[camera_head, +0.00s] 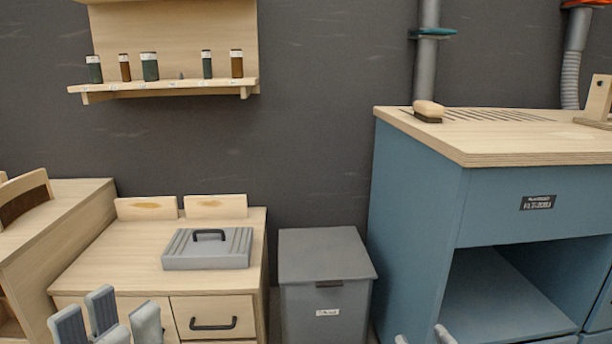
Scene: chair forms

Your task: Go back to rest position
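My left gripper (106,322) shows at the bottom left, in front of the low wooden cabinet (110,257). Its grey fingers stand apart and nothing shows between them. My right gripper (423,338) shows only as fingertips at the bottom edge, in front of the blue workbench (413,220). Those tips are apart, with no object visible between them. The rest of both grippers is cut off by the bottom of the picture.
A grey lidded case (208,249) lies on the wooden cabinet. A grey bin (326,270) stands between cabinet and workbench. A brush (428,111) lies on the workbench. A wall shelf (165,87) holds several small jars. A wooden unit (50,220) stands at left.

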